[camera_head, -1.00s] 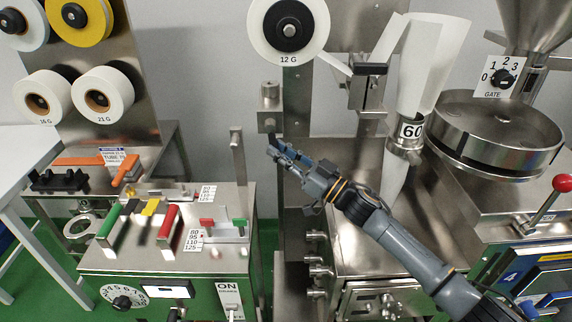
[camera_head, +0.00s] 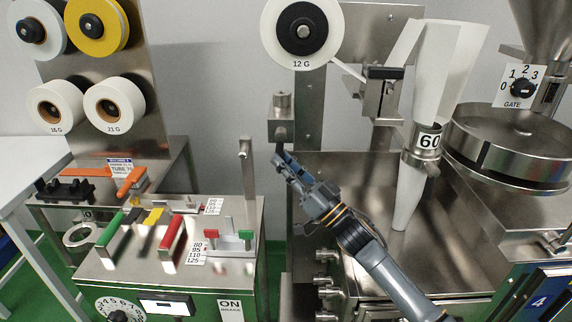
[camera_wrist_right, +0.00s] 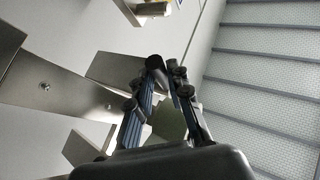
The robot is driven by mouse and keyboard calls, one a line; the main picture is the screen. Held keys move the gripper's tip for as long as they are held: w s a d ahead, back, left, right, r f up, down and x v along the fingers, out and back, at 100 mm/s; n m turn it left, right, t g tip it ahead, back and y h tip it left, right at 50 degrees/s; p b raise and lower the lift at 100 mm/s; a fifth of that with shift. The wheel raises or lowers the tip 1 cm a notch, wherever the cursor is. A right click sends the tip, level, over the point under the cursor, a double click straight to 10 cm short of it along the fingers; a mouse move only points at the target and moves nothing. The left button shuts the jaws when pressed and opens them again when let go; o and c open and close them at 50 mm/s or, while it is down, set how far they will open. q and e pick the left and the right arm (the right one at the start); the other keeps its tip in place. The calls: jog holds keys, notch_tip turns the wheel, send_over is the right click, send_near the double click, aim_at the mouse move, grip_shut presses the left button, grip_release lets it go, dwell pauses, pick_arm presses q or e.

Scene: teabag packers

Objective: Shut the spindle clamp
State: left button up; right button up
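I cannot single out the spindle clamp for certain. A white reel marked 12 G (camera_head: 275,33) hangs at the top centre of the head view, with a black hub (camera_head: 303,31) in its middle. Below it a metal block (camera_head: 281,130) with a round top stands on the frame, with a small dark part under it. My right gripper (camera_head: 279,160) is just below that block, pointing up and left. In the wrist view its fingertips (camera_wrist_right: 166,67) are close together, with nothing clearly held between them. My left gripper is out of view.
A thin metal post (camera_head: 245,180) stands left of my right gripper. The bench with red and green handles (camera_head: 172,238) is at lower left.

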jog(key=o, duration=0.4)
jog(key=v, duration=0.7)
jog(key=shift+s+d+f, duration=0.15)
jog(key=shift+d, duration=0.05)
